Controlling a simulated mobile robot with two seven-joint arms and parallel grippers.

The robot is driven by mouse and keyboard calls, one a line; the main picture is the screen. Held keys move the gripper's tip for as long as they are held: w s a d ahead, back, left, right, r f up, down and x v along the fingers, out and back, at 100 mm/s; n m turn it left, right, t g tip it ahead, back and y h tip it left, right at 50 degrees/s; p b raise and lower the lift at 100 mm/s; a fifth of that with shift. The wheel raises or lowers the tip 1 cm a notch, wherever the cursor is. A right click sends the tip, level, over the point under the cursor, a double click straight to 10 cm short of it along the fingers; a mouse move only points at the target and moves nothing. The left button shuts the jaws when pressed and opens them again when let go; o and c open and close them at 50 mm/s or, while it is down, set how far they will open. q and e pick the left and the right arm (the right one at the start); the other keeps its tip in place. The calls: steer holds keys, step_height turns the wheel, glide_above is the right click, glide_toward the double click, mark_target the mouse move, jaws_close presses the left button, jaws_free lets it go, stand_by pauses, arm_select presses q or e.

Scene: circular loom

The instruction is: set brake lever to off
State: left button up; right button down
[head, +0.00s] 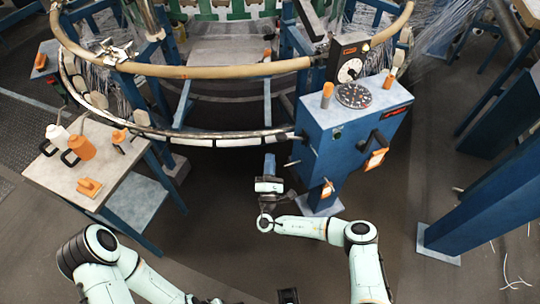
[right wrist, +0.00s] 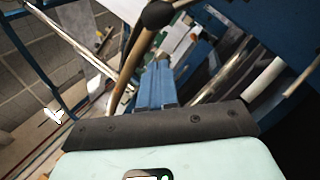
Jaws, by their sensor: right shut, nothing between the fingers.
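The blue control box (head: 345,135) stands right of centre in the head view. Levers or knobs with orange grips stand on its top, one at the left (head: 327,95) and one at the back right (head: 389,80). A black handle (head: 374,140) is on its front, with an orange tag (head: 376,159) below. I cannot tell which of these is the brake lever. My right gripper (head: 270,162) is left of the box, below the loom ring, apart from the levers. Its blue fingers (right wrist: 156,84) are shut and empty in the right wrist view.
The loom's wooden ring (head: 200,72) and lower metal ring (head: 225,142) curve behind my right gripper. Short rods stick out from the box's left side. A side table (head: 60,178) with orange and white bottles stands left. A blue beam (head: 490,185) stands right. Floor between is clear.

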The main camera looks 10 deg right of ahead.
steer(key=v, duration=0.9)
steer(key=shift+s+d, duration=0.2)
steer(key=shift+f, duration=0.15)
